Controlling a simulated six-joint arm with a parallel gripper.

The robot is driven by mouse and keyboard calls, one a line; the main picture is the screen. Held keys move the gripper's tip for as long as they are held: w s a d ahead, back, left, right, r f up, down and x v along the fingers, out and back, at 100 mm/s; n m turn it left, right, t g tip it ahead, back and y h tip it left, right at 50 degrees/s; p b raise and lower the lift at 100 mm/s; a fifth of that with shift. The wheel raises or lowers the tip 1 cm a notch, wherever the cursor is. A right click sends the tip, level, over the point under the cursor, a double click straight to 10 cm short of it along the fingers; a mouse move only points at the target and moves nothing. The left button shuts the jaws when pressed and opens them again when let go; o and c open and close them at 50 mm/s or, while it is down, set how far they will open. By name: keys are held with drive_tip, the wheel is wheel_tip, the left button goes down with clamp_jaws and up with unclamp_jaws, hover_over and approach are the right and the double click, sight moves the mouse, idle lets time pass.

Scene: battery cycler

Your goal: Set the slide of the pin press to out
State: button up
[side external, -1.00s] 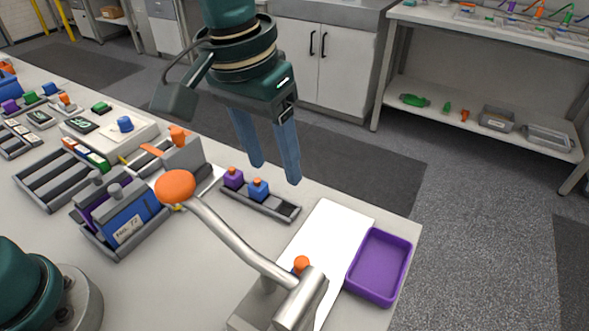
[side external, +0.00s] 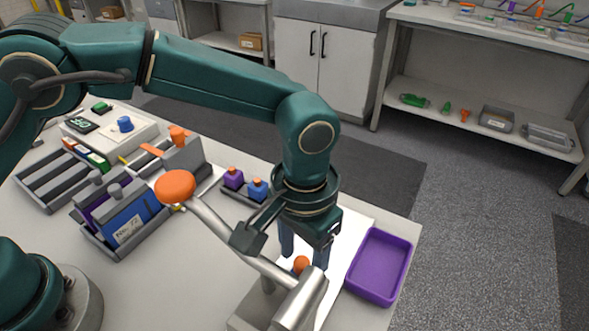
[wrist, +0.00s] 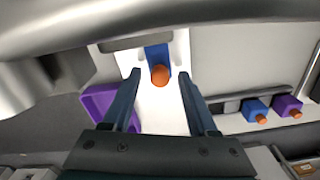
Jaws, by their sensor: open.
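The pin press (side external: 303,298) stands at the front edge of the bench, with a long metal lever (side external: 235,238) ending in a large orange knob (side external: 175,187). Its slide (wrist: 156,54) is blue and carries a small orange knob (wrist: 160,76), which also shows in the side view (side external: 301,264). My gripper (side external: 304,254) is open and points down just above and behind the small knob. In the wrist view the knob lies between the two fingers (wrist: 158,90), with a gap on both sides. Part of the slide is hidden under the press.
A white plate (side external: 352,228) lies under the slide. A purple tray (side external: 380,268) sits right of it. A rack with a purple block (side external: 233,177) and a blue block (side external: 257,189) stands behind left. The lever passes close in front of my gripper.

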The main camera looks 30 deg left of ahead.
drive_tip(key=shift+c, duration=0.3)
clamp_jaws()
idle(1.1)
